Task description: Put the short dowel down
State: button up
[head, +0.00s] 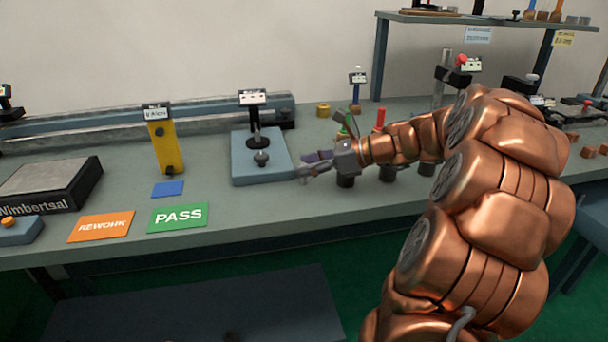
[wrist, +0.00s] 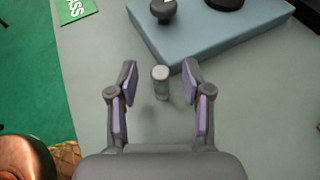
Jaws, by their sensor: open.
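The short dowel (wrist: 160,84) is a small grey cylinder standing upright, apparently on the grey-green bench top, in the wrist view. My gripper (wrist: 160,70) is open around it, with a gap between the dowel and each purple-padded finger. In the head view my gripper (head: 309,166) is low over the bench, just right of the blue-grey block fixture (head: 262,175). I cannot make out the dowel clearly in the head view. The fixture also shows just beyond the dowel in the wrist view (wrist: 225,40), with a dark round knob on it.
A green PASS card (head: 178,217), an orange REWORK card (head: 101,226) and a blue square (head: 168,189) lie to the left. A yellow upright stand (head: 163,145) is behind them. Dark-based holders with coloured handles stand right of my gripper. The bench front is clear.

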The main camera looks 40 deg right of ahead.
grip_shut()
dwell(0.3)
dwell(0.3)
